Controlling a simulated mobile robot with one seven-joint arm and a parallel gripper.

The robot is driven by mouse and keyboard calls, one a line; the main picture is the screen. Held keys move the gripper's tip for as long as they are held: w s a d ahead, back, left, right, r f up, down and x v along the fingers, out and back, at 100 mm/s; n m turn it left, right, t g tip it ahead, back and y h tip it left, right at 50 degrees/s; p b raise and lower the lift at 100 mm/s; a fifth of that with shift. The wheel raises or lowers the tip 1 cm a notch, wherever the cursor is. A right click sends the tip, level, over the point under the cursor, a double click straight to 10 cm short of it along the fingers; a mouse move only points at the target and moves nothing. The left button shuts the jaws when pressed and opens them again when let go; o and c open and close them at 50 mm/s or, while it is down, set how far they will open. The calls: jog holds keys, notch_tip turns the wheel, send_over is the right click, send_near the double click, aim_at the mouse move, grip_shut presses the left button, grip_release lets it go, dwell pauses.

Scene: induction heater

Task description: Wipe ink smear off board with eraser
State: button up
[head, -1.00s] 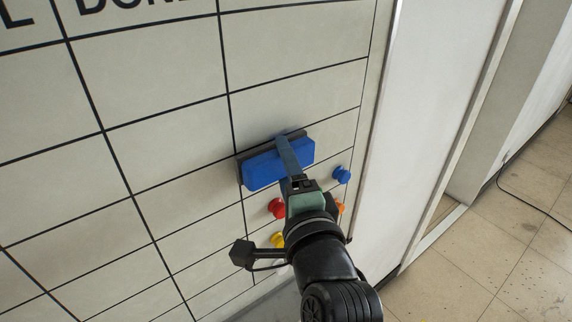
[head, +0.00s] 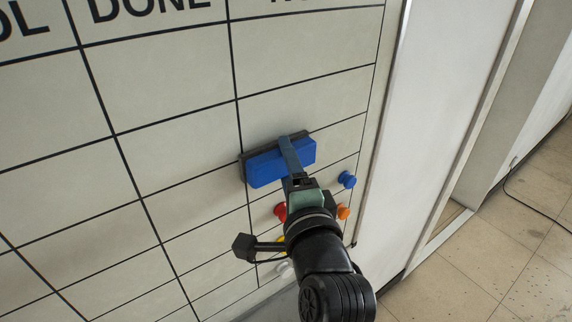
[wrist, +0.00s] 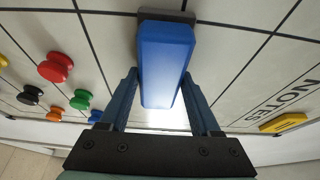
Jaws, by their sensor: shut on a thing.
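The blue eraser (head: 265,169) with a dark grey pad lies with its pad side against the white gridded board (head: 165,85). It sits across a row line in the right column, its left end at the vertical line. My gripper (head: 288,152) is shut on the eraser, one finger on each side of it. In the wrist view the eraser (wrist: 166,55) stands between the two blue fingers of my gripper (wrist: 160,88). No ink smear shows in these views; the eraser and arm cover part of the board.
Round magnets sit below the eraser: blue (head: 347,179), orange (head: 343,212) and red (head: 280,211). The wrist view also shows black (wrist: 30,95) and green (wrist: 80,99) ones, and a yellow piece (wrist: 283,123) near the NOTES heading. The board's right edge is close by.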

aim_at(315, 153)
jog(key=w+d, duration=0.2)
jog(key=w+d+b, duration=0.1)
jog(key=w+d, duration=0.1)
jog(key=d, duration=0.1)
jog(key=shift+w+d+r, duration=0.1)
jog(key=shift+d, duration=0.15)
dwell(0.3)
jog(key=shift+s+a+p, duration=0.35)
jog(key=shift+a, duration=0.15)
jog(key=shift+s+a+p, duration=0.9)
jog(key=shift+s+a, duration=0.05)
jog(key=shift+a, duration=0.3)
jog(key=shift+s+a+p, duration=0.85)
jog(key=shift+s+a, duration=0.05)
jog(key=shift+a, duration=0.35)
jog(key=shift+d, duration=0.1)
jog(key=shift+s+d+b, duration=0.25)
jog(key=shift+s+d, duration=0.65)
jog(key=shift+s, duration=0.3)
jog(key=shift+s+d+b, duration=0.2)
jog(key=shift+s+d, duration=0.65)
jog(key=shift+s, duration=0.35)
jog(key=shift+d, duration=0.1)
